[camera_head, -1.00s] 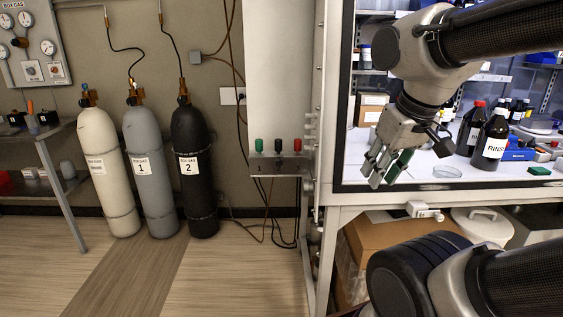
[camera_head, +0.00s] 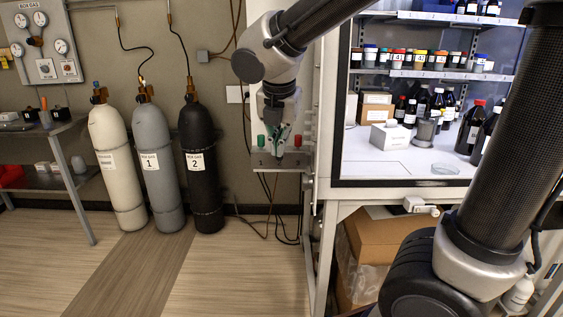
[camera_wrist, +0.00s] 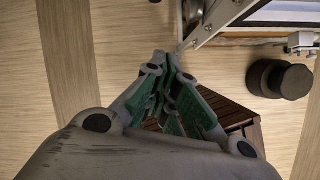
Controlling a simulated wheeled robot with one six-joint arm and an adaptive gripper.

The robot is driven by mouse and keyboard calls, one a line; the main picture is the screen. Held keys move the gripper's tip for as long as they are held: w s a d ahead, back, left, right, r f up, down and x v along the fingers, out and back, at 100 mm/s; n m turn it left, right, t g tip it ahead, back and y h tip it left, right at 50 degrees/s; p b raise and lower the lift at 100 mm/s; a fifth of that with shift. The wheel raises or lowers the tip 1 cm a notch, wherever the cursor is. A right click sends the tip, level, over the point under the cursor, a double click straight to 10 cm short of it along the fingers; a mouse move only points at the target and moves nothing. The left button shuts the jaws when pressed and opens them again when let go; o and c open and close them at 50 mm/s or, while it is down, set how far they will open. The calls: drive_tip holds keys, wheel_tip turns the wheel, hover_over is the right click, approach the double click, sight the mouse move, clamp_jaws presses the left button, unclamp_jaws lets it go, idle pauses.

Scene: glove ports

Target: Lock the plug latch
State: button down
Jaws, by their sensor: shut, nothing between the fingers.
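My gripper (camera_head: 277,151) points downward at the small shelf panel (camera_head: 262,160) on the wall, left of the glass-fronted enclosure. Its green-padded fingers are shut and empty. A green plug (camera_head: 261,141) shows just left of the fingers and a red plug (camera_head: 298,141) just right of them. The black plug between them is hidden behind my gripper. I cannot tell whether the fingers touch the panel. No latch can be made out clearly. In the wrist view the gripper (camera_wrist: 172,85) shows from above, with floor beyond it.
The enclosure frame (camera_head: 325,150) stands close right of my gripper. A white fitting (camera_head: 420,205) sits on its bench edge. Gas cylinders, white (camera_head: 117,165), grey (camera_head: 155,165) and black (camera_head: 202,165), stand along the wall at left. Open floor (camera_head: 240,270) lies in front.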

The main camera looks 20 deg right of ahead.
sight(279, 159)
drive_tip(key=shift+w+r+n, duration=0.1)
drive_tip(key=shift+w+n, duration=0.05)
drive_tip(key=shift+n, duration=0.9)
drive_tip(key=shift+w+r+n, duration=0.1)
drive_tip(key=shift+n, duration=0.95)
drive_tip(key=w+f, duration=0.2)
drive_tip(key=f, duration=0.1)
drive_tip(key=w+d+f, duration=0.1)
drive_tip(key=w+f, duration=0.2)
drive_tip(key=w+d+f, duration=0.1)
drive_tip(key=w+f, duration=0.1)
drive_tip(key=f, duration=0.1)
drive_tip(key=shift+w+d, duration=0.2)
drive_tip(key=shift+w, duration=0.15)
